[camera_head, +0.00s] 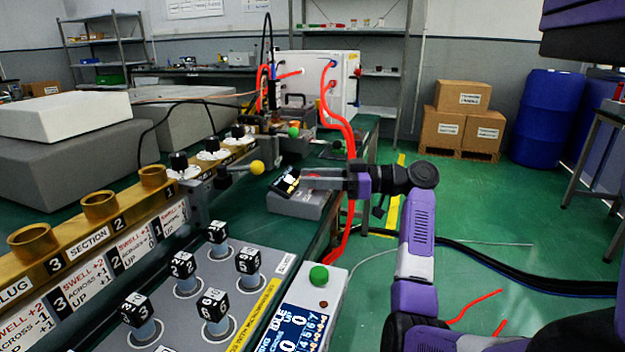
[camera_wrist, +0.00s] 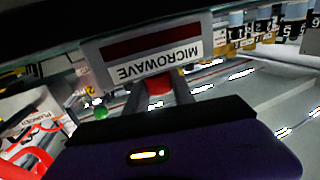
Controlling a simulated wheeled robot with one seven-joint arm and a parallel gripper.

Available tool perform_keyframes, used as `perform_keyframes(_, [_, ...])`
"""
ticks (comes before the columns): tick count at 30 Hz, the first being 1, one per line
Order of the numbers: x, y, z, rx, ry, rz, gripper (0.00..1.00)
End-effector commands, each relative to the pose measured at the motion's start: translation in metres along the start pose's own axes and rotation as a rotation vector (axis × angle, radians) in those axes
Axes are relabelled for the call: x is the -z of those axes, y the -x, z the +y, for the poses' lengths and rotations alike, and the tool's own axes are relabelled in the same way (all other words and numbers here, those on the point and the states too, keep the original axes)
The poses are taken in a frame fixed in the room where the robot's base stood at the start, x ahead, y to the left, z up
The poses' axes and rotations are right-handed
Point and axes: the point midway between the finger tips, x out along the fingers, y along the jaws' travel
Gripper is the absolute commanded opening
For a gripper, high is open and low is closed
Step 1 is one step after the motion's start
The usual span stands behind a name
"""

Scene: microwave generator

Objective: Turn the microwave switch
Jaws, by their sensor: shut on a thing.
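The microwave box (camera_head: 296,208) is a small grey sloped box on the green bench, just beyond the control panel. In the wrist view its white label (camera_wrist: 160,64) reads MICROWAVE upside down, beside a dark red window (camera_wrist: 150,40). The red switch (camera_wrist: 158,86) sits below the label between my fingers. My gripper (camera_head: 293,182) reaches over the box from the right in the head view. In the wrist view my gripper (camera_wrist: 160,97) is shut on the red switch. The fingers and wrist hide the switch in the head view.
A panel (camera_head: 262,292) with several black numbered knobs is in the foreground, with a green button (camera_head: 319,276) at its right. A yellow-tipped lever (camera_head: 257,167) stands close left of my gripper. Red hoses (camera_head: 345,130) run behind it. Green floor (camera_head: 500,215) is open at right.

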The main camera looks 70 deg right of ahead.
Motion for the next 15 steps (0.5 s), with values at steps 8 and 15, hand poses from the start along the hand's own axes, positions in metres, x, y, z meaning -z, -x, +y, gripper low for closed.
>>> perform_keyframes(8, [-0.0011, -0.0003, -0.0003, 0.0, -0.001, -0.002, 0.44])
perform_keyframes(15, [-0.0007, -0.0003, -0.0001, 0.0, -0.001, -0.001, 0.52])
